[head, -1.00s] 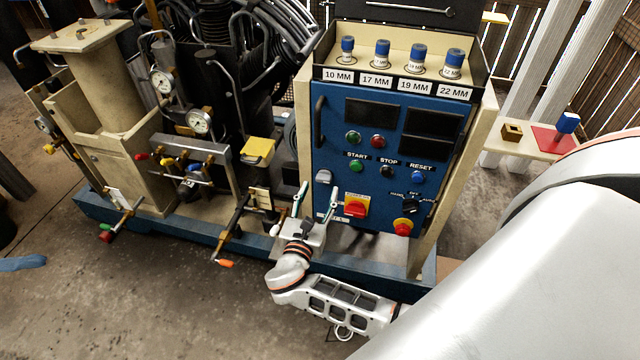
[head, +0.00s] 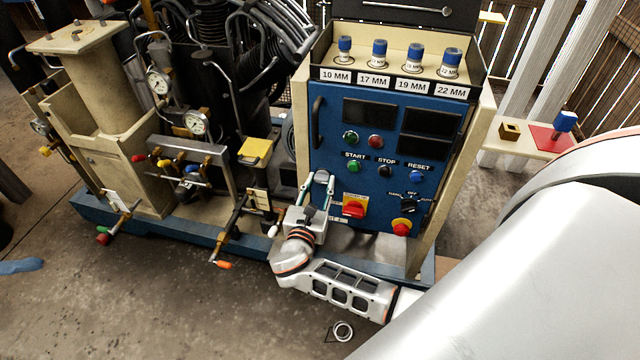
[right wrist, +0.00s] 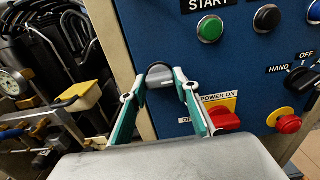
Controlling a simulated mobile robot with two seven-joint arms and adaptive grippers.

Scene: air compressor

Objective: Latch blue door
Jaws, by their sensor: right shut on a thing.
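The blue door (head: 385,160) is the front panel of the control cabinet. It appears to sit flat in its frame, with a black handle (head: 318,122) on its left side. A grey latch (head: 322,175) is at the door's lower left edge. My right gripper (head: 319,186) comes up from below and has its green-sided fingers on either side of the latch, shut on it. In the right wrist view, the rounded grey latch (right wrist: 158,75) shows between the fingertips, which partly hide its sides. My left gripper is not in view.
A red power switch (head: 354,208) sits close to the right of my fingers, with a red knob (head: 402,227) farther right. Labelled blue-topped sockets (head: 380,52) stand on the cabinet top. Compressor pipes and an orange-tipped lever (head: 223,264) are on the left.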

